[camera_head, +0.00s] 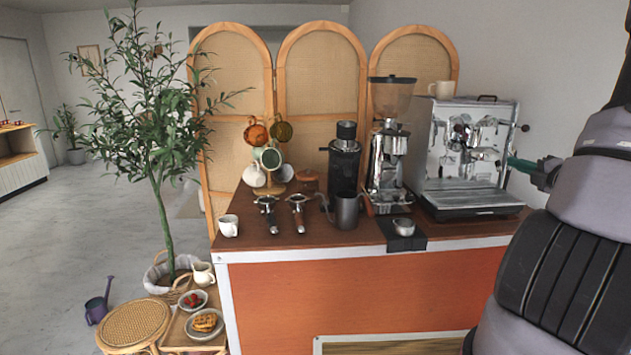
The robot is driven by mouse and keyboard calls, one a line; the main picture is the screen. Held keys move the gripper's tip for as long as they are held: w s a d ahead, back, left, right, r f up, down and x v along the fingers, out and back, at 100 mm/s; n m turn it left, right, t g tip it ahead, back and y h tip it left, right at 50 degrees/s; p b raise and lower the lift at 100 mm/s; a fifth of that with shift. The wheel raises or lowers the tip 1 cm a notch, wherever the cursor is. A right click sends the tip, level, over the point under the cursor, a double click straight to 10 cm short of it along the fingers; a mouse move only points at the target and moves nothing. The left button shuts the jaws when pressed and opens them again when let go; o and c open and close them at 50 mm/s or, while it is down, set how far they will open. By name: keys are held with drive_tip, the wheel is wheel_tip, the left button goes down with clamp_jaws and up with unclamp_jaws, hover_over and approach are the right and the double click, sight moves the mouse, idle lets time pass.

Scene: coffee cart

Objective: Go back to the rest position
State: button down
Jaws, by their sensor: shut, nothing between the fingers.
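My gripper (518,162) is at the right of the view, at the end of my arm. Its slim greenish fingers point left, beside the right side of the espresso machine (462,150) in the picture. The fingers are together with nothing seen between them. I cannot tell whether they touch the machine. The gripper is small in the view and its far side is hidden.
The wooden cart top (285,232) holds a grinder (388,150), a steel pitcher (346,210), two portafilters (297,208), a mug rack (268,165) and a white cup (228,225). A plant (160,170) and a stool (135,325) stand left. Open floor lies farther left.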

drive_tip(key=s+a+r+n+g+y, duration=0.2)
drive_tip(key=a+r+n+g, duration=0.1)
drive_tip(key=a+n, duration=0.5)
drive_tip(key=s+a+r+n+g+y, duration=0.2)
drive_tip(key=a+n+g+y, duration=0.15)
drive_tip(key=a+n, duration=0.4)
drive_tip(key=s+a+r+n+g+y, duration=0.25)
drive_tip(key=a+n, duration=0.25)
drive_tip(key=a, duration=0.5)
drive_tip(key=s+a+r+n+g+h, duration=0.2)
drive_tip(key=s+a+n+g+h, duration=0.2)
drive_tip(key=s+a+n, duration=0.5)
drive_tip(key=s+d+r+n+t+h, duration=0.2)
drive_tip(key=s+d+r+n+h, duration=0.3)
drive_tip(key=n, duration=1)
drive_tip(key=shift+s+r+t, duration=0.2)
drive_tip(key=shift+s+t, duration=0.2)
drive_tip(key=shift+s, duration=0.05)
